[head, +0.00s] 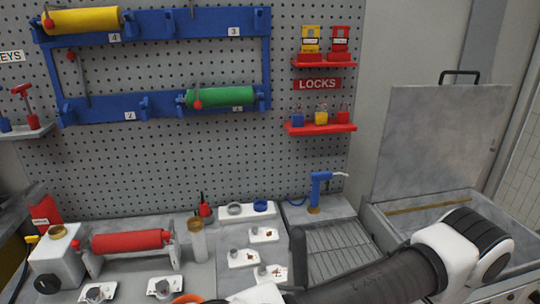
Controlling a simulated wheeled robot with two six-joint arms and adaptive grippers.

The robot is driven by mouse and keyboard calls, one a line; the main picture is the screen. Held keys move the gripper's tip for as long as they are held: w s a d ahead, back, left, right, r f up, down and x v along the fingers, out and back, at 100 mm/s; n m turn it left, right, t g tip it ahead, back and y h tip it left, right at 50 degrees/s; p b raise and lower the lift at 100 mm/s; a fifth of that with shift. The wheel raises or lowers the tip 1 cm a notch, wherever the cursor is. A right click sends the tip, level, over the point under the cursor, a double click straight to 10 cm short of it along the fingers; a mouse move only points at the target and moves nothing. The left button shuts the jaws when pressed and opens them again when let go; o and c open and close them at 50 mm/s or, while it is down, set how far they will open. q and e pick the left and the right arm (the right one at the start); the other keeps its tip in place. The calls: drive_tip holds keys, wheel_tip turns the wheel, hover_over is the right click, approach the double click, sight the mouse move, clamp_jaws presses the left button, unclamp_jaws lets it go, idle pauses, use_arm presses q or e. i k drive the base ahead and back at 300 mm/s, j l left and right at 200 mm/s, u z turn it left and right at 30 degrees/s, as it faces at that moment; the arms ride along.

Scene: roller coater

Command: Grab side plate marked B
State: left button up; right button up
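Several white side plates with grey knobs lie on the grey bench. Three form a group right of centre: an upper plate (264,235), a middle plate (243,258) and a lower plate (271,274). Two more lie at the front, a left plate (98,293) and a right plate (163,288). Their markings are too small to read, so I cannot tell which is B. My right arm comes in from the right across the bottom, its white end beside the lower plate of the group. Neither gripper shows.
A ribbed sink tray (337,251) and an open metal box (435,205) are at right. A pegboard (150,175) with a blue rack (185,102) stands behind. A blue tap (318,190) stands behind the tray.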

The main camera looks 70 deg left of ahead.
sight(260, 236)
drive_tip(key=k+l+u, duration=0.15)
drive_tip(key=u, duration=2.15)
drive_tip(key=k+l+z, duration=0.1)
drive_tip(key=k+l, duration=0.15)
drive_tip(key=k+l+z, duration=0.1)
drive_tip(key=l, duration=0.3)
drive_tip(key=l+z, duration=0.2)
drive_tip(key=l, duration=0.45)
drive_tip(key=i+l+z, duration=0.15)
drive_tip(key=l, duration=0.5)
